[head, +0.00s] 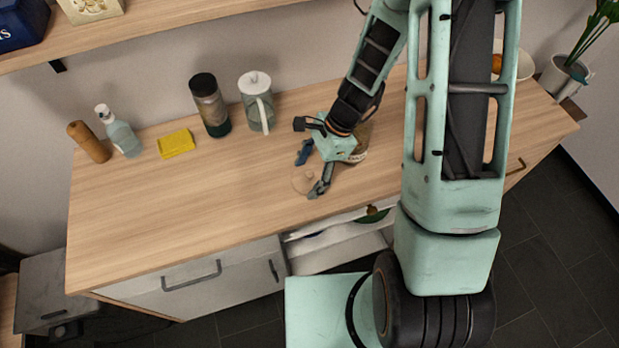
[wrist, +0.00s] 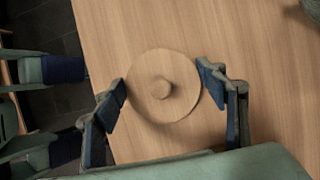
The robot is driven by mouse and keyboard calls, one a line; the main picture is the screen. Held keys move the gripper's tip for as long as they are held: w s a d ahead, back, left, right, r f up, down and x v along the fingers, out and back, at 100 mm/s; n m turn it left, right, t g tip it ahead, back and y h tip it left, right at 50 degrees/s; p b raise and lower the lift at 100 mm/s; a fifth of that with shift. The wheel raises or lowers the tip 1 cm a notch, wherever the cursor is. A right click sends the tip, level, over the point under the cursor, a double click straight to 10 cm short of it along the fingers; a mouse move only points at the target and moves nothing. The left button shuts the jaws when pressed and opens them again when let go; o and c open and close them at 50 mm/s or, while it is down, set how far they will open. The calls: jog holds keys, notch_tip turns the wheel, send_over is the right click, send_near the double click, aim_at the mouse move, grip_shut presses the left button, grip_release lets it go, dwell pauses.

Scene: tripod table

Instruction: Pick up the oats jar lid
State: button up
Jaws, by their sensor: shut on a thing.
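The oats jar lid is a round, flat wooden disc with a small knob; it shows in the head view (head: 304,180) and in the wrist view (wrist: 180,103). My gripper (head: 312,172) is over the counter, with one finger on each side of the lid. In the wrist view my gripper (wrist: 162,88) has its two blue-padded fingertips at the lid's opposite edges, shut on it. A jar with a label (head: 360,143), probably the oats jar, stands behind my gripper and is mostly hidden by it. I cannot tell if the lid is clear of the counter.
The wooden counter (head: 180,215) is clear to the left. Along the back stand a white lidded pitcher (head: 258,105), a dark-topped tumbler (head: 210,105), a yellow sponge (head: 176,144), a soap bottle (head: 119,133) and a brown cylinder (head: 89,142). A drawer (head: 335,250) below is open.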

jog(key=shift+r, duration=0.2)
jog(key=shift+r, duration=0.25)
notch_tip(320, 180, up, 2)
jog(key=shift+w, duration=0.1)
jog(key=s+d+r+b, duration=0.1)
jog(key=s+d+r, duration=0.8)
jog(key=d+r, duration=0.1)
jog(key=w+d+r+m+t+p, duration=0.1)
jog(key=w+r+m+p, duration=0.2)
jog(key=w, duration=0.6)
jog(key=w+d+r+m+t+p, duration=0.1)
jog(key=w+r+m+p, duration=0.2)
jog(key=w, duration=0.6)
jog(key=f+b, duration=0.1)
jog(key=b, duration=0.1)
jog(key=f+b, duration=0.4)
jog(key=shift+s+a+f, duration=0.15)
jog(key=shift+s+a, duration=0.1)
jog(key=shift+f, duration=0.15)
dwell(1.5)
